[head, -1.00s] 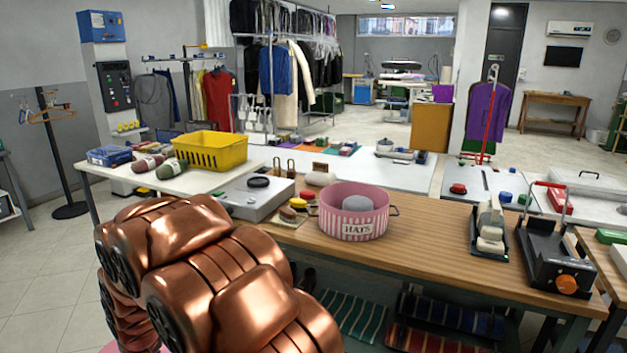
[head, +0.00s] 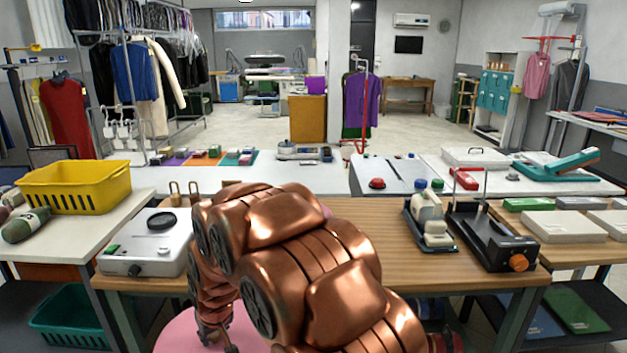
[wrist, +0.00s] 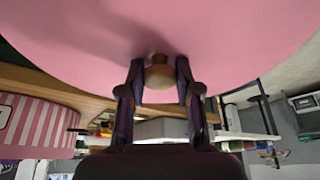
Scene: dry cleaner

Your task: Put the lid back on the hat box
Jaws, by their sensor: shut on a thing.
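The lid is a pink disc (head: 180,335) low in the head view, left of centre and in front of the table. In the wrist view the lid (wrist: 225,35) fills the top, with a round brown knob (wrist: 158,76) at its middle. My gripper (wrist: 160,70) is shut on this knob, one finger on each side. The pink-and-white striped hat box (wrist: 38,125) shows at the left of the wrist view, apart from the lid. In the head view my copper arm hides nearly all of the box; only a small pink bit shows beside the arm.
A yellow basket (head: 75,185) stands farther left. The tabletop between arm and brushes is clear.

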